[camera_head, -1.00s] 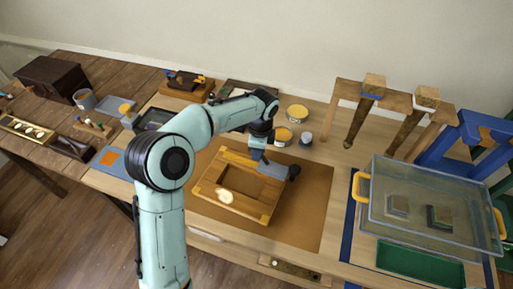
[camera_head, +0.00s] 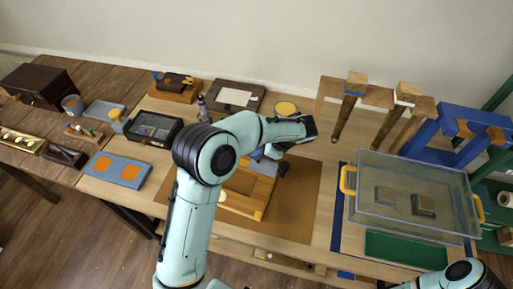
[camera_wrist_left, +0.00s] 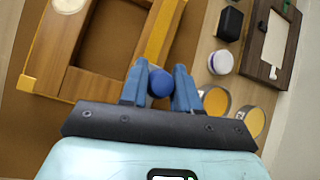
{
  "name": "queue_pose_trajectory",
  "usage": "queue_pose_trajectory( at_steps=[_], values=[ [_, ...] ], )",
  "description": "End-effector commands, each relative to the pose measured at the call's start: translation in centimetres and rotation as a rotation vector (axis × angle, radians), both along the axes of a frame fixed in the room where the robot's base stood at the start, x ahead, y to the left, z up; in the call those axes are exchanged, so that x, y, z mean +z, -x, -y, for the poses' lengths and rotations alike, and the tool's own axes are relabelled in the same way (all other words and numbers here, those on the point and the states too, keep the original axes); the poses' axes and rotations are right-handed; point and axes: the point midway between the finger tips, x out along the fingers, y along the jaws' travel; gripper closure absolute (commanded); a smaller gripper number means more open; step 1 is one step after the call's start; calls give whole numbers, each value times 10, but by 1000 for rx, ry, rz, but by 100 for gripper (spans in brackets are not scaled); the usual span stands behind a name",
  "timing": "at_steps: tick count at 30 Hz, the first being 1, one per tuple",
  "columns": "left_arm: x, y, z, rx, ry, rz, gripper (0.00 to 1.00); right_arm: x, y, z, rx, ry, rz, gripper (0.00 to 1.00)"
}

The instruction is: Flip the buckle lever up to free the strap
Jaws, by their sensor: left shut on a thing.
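My left gripper (camera_head: 265,164) is over the right side of a wooden frame tray (camera_head: 262,190), partly hidden by my forearm in the head view. In the left wrist view, the blue fingers of the left gripper (camera_wrist_left: 161,76) are shut on a round blue piece (camera_wrist_left: 160,84), seen end-on. The rest of that piece is hidden. A small dark device with yellow parts (camera_head: 178,81) sits on a wooden block at the back, well away from the gripper. I cannot make out clearly which part is the buckle lever or strap. My right gripper is out of view.
A clear lidded bin (camera_head: 410,195) with yellow handles stands at the right. A wooden rack (camera_head: 380,102) with hanging pieces is behind it. A framed board (camera_head: 236,96) and a small bottle (camera_head: 202,106) stand behind my left arm. The brown mat (camera_head: 300,215) has free room.

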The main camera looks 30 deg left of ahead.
Motion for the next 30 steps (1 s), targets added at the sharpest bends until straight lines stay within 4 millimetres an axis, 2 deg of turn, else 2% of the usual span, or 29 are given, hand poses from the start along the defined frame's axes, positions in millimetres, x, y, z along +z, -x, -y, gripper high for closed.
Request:
queue_pose_trajectory(
  at_steps=[11,12,14,24,30],
  values=[
    [-1,1,0,1,-7,-5,100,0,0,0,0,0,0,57],
    [-1,1,0,1,-7,-5,63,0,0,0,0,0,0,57],
    [-1,1,-1,1,-7,-5,45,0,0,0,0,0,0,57],
    [1,0,1,-1,-5,-3,45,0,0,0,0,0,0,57],
    [23,-2,18,-2,-4,1,45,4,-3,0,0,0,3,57]
  ],
)
